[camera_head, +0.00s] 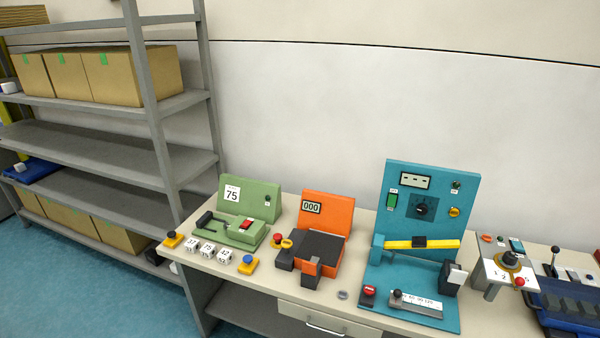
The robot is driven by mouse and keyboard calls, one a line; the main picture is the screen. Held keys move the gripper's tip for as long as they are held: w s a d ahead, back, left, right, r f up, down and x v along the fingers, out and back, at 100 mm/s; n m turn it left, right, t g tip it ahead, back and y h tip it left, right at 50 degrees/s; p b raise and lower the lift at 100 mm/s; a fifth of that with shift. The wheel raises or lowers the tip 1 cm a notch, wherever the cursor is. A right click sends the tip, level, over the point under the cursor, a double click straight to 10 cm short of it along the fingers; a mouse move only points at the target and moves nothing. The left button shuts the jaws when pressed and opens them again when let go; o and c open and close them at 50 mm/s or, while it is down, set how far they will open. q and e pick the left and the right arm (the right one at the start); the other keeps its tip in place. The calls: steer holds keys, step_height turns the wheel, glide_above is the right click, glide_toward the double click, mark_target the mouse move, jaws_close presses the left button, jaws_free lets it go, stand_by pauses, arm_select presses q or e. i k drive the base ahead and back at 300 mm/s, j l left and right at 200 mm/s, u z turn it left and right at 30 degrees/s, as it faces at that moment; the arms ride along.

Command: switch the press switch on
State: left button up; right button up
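No switch is labelled as the press switch, so I cannot tell for sure which it is. The teal machine (401,274) has a green switch (392,201) on its upright panel, left of a black knob (425,208). A yellow and black bar (420,243) lies across its front, and a red button (369,291) sits on its base. The green machine (259,184) has a red switch (245,224) and a black lever (207,220). The orange machine (340,214) has a display reading 000 and a red knob (278,238) at its left. Neither of my grippers is in view.
The machines stand on a pale table (262,283) with a drawer (329,318). Number blocks (208,249) and yellow-based buttons (248,264) lie at its left. A numbered dial device (509,262) and a blue tray (570,305) are at the right. Grey shelving (100,150) stands left.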

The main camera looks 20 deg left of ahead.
mark_target(246, 222)
steer(key=u, duration=1.3)
steer(key=i+l+u, duration=0.2)
steer(key=i+l, duration=0.15)
steer(key=l, duration=0.15)
